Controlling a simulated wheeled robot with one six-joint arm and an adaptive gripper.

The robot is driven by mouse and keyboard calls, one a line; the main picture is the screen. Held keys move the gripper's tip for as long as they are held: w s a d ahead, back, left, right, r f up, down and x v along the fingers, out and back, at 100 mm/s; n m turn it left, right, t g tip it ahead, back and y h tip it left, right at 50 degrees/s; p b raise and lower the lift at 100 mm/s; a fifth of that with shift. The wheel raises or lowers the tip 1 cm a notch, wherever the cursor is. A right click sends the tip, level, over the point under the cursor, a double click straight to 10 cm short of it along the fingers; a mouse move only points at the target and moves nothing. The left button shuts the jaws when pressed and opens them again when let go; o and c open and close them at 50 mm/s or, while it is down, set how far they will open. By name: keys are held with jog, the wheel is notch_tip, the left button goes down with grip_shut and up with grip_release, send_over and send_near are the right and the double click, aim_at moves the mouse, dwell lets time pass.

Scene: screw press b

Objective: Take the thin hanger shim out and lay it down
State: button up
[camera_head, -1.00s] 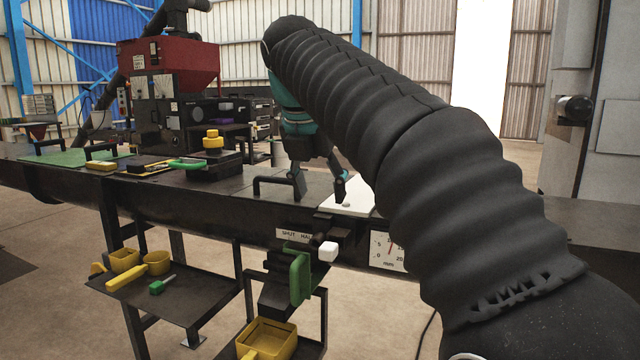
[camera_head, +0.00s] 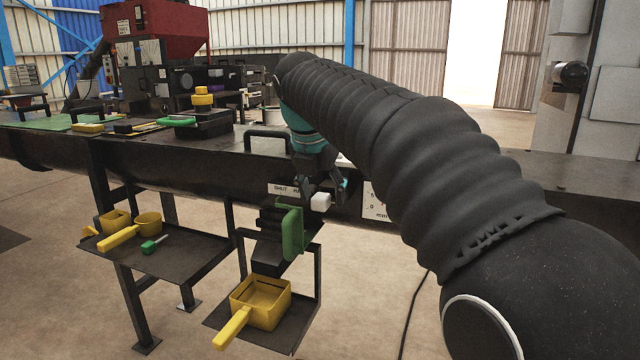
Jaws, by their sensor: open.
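My gripper (camera_head: 324,191) is open, pointing down at the bench's front edge. Its fingertips are close to a small white block (camera_head: 321,202) beside a green plate (camera_head: 292,232). I cannot tell whether they touch it. The green plate stands upright on a dark bracket (camera_head: 270,225) below the bench edge, under a label (camera_head: 283,190) that starts with "SHUT". I cannot make out a thin hanger shim for certain. My arm hides part of the bench and most of a dial marked mm (camera_head: 373,205).
A yellow square pan (camera_head: 272,283) with a handle sits on a low shelf under the bracket. Yellow scoops (camera_head: 148,224) and a green-handled tool (camera_head: 149,246) lie on the left shelf (camera_head: 190,257). A black handle (camera_head: 268,135) rises from the bench left of my gripper.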

aim_at(318, 207)
jog(key=shift+f, duration=0.1)
grip_shut()
dwell(0.4)
jog(key=shift+s+a, duration=0.25)
jog(key=shift+s, duration=0.5)
jog(key=shift+s+a, duration=0.25)
jog(key=shift+s, duration=0.5)
jog(key=shift+s+a, duration=0.35)
jog(key=shift+s, duration=0.55)
jog(key=shift+s+a, duration=0.3)
jog(key=shift+s, duration=0.55)
